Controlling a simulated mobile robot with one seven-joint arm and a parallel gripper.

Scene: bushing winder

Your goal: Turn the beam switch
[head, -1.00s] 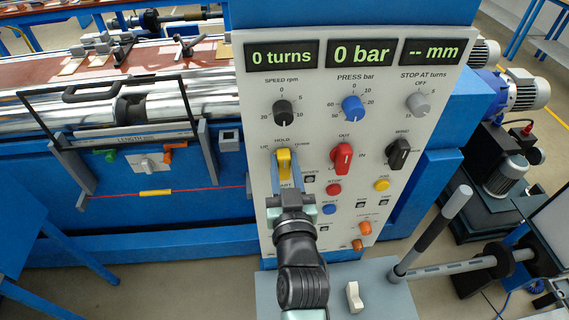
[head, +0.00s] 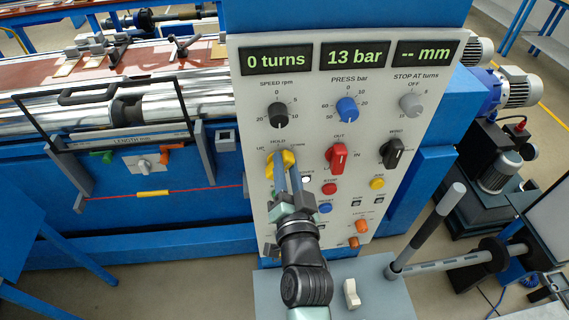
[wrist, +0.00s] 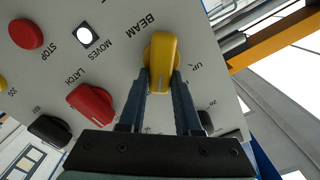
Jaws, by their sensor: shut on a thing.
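The beam switch is a yellow knob (head: 289,158) on the grey control panel (head: 245,95), beside the labels UP, HOLD and DOWN. In the wrist view the yellow knob (wrist: 161,55) sits by the label BEAM. My gripper (head: 281,160) reaches it from below and is shut on it. Both fingers (wrist: 161,80) lie along its sides in the wrist view. The knob looks turned away from HOLD, to the side opposite UP; the fingers cover part of it. A white lamp (wrist: 84,36) marked MOVES is lit.
The red latch switch (head: 337,158), black knob (head: 392,152) and red stop button (head: 330,188) sit right of my gripper. The display (head: 353,56) reads 13 bar.

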